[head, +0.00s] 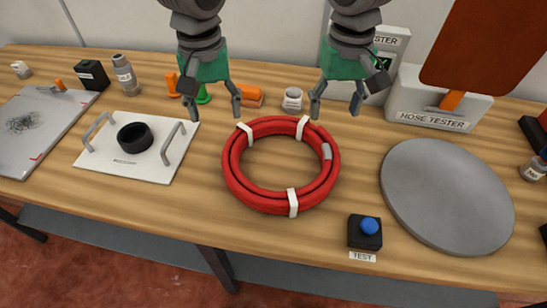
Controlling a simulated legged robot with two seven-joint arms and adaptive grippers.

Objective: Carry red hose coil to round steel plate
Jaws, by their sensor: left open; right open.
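The red hose coil (233,178) lies flat on the wooden table in the middle, with several white bands around it and a grey fitting on its right side. The round steel plate (445,195) lies flat to the right of the coil, with a gap between them. My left gripper (218,112) is open and empty above the coil's far left side. My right gripper (335,112) is open and empty above the coil's far right side. Neither gripper is closed on the coil; I cannot tell whether the fingertips touch it.
A blue-knobbed test button (366,230) stands between coil and plate near the front edge. A white board with handles and a black ring (135,143) lies left of the coil. The hose tester (436,103) stands behind the plate. A small jar (292,100) stands behind the coil.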

